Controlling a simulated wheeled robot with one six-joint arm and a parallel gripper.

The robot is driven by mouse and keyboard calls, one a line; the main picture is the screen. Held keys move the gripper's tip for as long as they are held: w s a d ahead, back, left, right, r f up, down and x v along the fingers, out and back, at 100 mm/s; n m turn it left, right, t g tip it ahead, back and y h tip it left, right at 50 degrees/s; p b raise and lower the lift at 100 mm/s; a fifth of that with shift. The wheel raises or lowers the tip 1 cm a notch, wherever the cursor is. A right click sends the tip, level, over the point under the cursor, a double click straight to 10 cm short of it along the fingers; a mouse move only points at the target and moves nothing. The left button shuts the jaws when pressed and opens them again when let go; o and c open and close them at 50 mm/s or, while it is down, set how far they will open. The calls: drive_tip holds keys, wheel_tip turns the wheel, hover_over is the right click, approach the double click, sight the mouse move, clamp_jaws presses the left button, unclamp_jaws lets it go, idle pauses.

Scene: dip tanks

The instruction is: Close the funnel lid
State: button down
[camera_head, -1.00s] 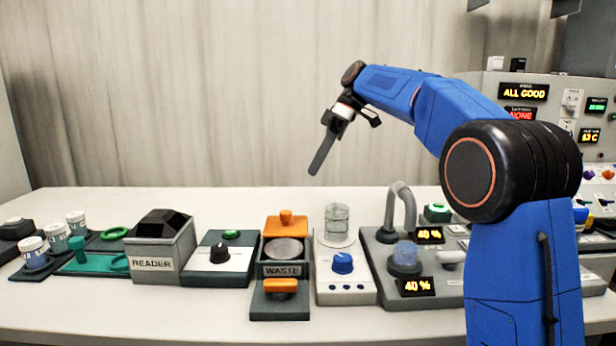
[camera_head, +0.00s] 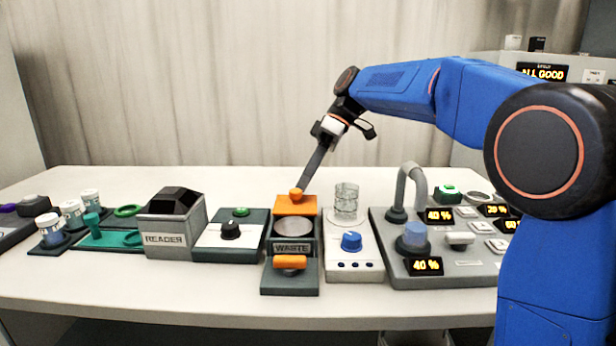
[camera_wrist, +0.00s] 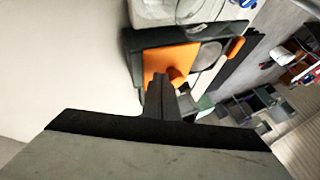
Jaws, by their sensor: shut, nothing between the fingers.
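The waste unit (camera_head: 292,248) stands on the table, with a round grey funnel opening (camera_head: 293,227) in its top. Its orange lid (camera_head: 296,206) stands raised at the back, with an orange knob on it, so the opening is uncovered. The lid also shows in the wrist view (camera_wrist: 168,62). An orange handle (camera_head: 290,262) is on the unit's front. My gripper (camera_head: 300,188) is shut and empty, its tips pointing down at the lid's knob. In the wrist view the fingertips (camera_wrist: 158,82) overlap the lid beside the knob; I cannot tell whether they touch.
The table behind is clear.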

drive_tip(key=shift+s, duration=0.1)
approach(304, 214)
drive_tip(key=s+a+f, duration=0.2)
drive_tip(key=a, duration=0.1)
drive_tip(key=s+a+f, duration=0.1)
drive_tip(key=a, duration=0.1)
drive_tip(key=shift+s+f, duration=0.15)
drive_tip(key=shift+f, duration=0.05)
drive_tip(key=shift+s+f, duration=0.1)
drive_tip(key=shift+s, duration=0.15)
drive_tip(key=shift+w, duration=0.1)
